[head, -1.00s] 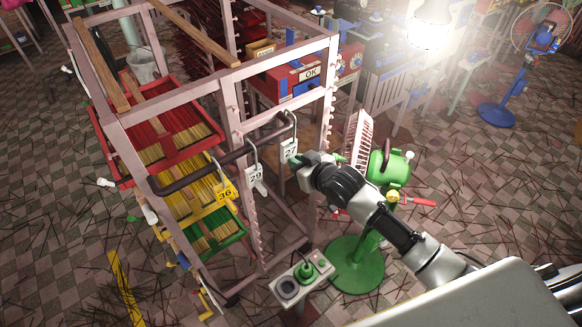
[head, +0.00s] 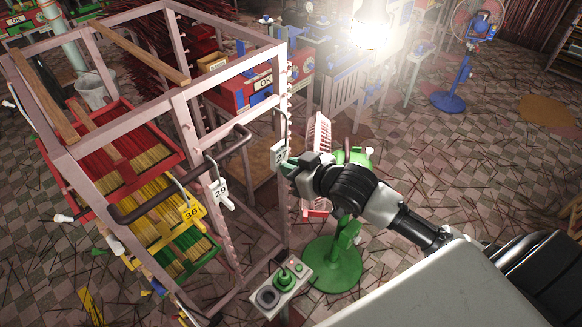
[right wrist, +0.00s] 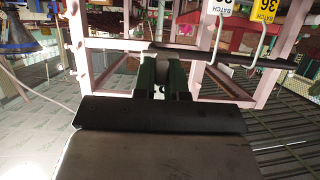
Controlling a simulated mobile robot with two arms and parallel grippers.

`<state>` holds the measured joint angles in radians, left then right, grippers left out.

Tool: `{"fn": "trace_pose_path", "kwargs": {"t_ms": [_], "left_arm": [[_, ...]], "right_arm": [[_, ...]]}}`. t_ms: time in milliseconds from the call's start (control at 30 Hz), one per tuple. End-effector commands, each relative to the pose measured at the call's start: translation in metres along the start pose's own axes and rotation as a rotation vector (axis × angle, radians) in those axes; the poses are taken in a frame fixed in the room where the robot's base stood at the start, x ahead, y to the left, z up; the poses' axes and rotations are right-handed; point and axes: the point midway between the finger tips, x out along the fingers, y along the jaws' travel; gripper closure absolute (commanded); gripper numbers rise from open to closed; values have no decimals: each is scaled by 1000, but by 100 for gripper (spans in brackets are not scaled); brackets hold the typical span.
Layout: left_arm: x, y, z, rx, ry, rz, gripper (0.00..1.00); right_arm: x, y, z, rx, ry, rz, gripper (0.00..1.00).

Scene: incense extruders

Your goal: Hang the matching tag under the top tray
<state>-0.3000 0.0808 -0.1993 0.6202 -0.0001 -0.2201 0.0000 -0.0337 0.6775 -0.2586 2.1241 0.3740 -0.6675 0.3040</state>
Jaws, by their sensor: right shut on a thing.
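My right gripper (head: 288,168) is shut on a white number tag (head: 280,150), held beside the rack's right post and apart from the dark rail (head: 182,180). Its number is hard to read now. In the right wrist view the dark green fingers (right wrist: 163,77) close around a pale piece, mostly hidden. The white tag 29 (head: 219,190) and the yellow tag 36 (head: 193,212) hang on hooks from the rail. The red top tray (head: 125,160) is in the pink rack, above a yellow tray (head: 155,215) and a green tray (head: 188,252). My left gripper is out of view.
The pink rack frame (head: 185,120) fills the left. A green machine on a round base (head: 332,268) stands close below my right arm, with a button box (head: 283,288) beside it. A blue fan (head: 460,90) stands farther back. Dark sticks litter the floor.

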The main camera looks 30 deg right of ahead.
Motion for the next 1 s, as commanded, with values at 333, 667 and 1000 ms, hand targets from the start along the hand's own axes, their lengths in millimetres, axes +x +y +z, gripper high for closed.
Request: {"fn": "trace_pose_path", "kwargs": {"t_ms": [333,667,1000], "left_arm": [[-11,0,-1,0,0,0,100],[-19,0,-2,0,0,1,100],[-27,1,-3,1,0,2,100]], "right_arm": [[-6,0,-6,1,-2,0,100],[-31,0,4,1,-2,-1,100],[-56,0,14,0,-2,0,100]]}}
